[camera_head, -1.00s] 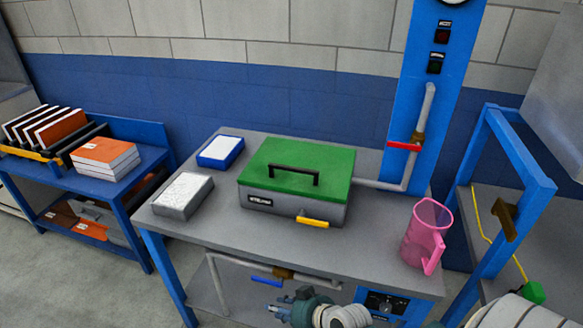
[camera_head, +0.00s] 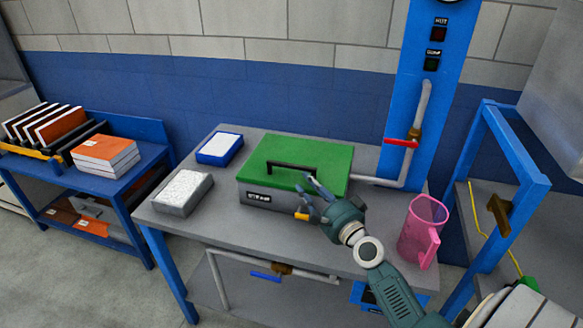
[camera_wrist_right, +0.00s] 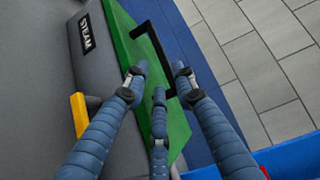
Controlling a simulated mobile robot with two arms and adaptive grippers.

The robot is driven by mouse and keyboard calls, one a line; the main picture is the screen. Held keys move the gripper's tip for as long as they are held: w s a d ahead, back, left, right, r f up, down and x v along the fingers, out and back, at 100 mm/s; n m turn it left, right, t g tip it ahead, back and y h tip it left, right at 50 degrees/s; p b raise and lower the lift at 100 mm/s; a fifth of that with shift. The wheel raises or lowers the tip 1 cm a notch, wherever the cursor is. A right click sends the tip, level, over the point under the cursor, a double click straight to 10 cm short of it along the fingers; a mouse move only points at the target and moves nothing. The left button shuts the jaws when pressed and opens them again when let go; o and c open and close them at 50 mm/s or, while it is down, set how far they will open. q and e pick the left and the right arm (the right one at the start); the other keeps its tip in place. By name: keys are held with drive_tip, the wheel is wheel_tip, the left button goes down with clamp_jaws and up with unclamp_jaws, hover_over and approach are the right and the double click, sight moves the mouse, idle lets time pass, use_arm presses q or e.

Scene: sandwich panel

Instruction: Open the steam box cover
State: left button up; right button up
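The steam box is a grey box (camera_head: 262,197) on the table with a green cover (camera_head: 325,160) lying shut on it. A black handle (camera_head: 277,165) stands on the cover. A yellow lever (camera_head: 301,216) is at the box's front. My right gripper (camera_head: 316,186) is at the cover's front right, close to the handle's right end. In the right wrist view its fingers (camera_wrist_right: 158,85) are spread, with the black handle (camera_wrist_right: 152,38) just beyond the tips. The fingers do not close on it. The left gripper does not show.
The grey table (camera_head: 225,225) also holds a pink pitcher (camera_head: 420,235) at right, a white-topped grey block (camera_head: 183,192) and a blue-rimmed tray (camera_head: 219,149) at left. A blue column (camera_head: 425,90) with pipe and red valve handle (camera_head: 401,143) stands behind.

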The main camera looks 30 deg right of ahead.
sight(291, 168)
drive_tip(key=w, duration=1)
drive_tip(key=shift+d, duration=0.3)
drive_tip(key=shift+s, duration=0.1)
clamp_jaws()
